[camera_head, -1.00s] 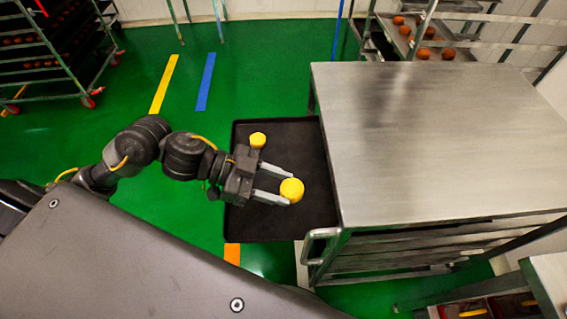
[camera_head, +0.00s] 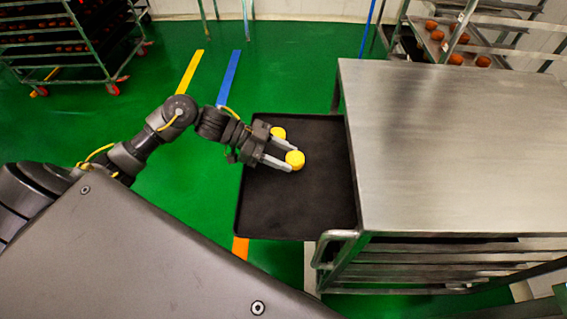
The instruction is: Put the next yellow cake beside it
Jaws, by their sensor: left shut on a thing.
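My left gripper (camera_head: 283,159) is shut on a yellow cake (camera_head: 295,159) in the head view, over the black tray (camera_head: 300,213). Whether the held cake touches the tray is hard to tell. Another yellow cake (camera_head: 278,132) is on the tray just behind it, toward the tray's far left corner, partly hidden by the gripper. The two cakes look close together in the picture. The rest of the tray is bare. My right gripper is not in view.
The tray juts out to the left from a metal rack with a flat steel top (camera_head: 460,140). A rack handle (camera_head: 333,246) stands near the tray's front right corner. Racks with brown items (camera_head: 455,59) stand at the back right and back left (camera_head: 70,50).

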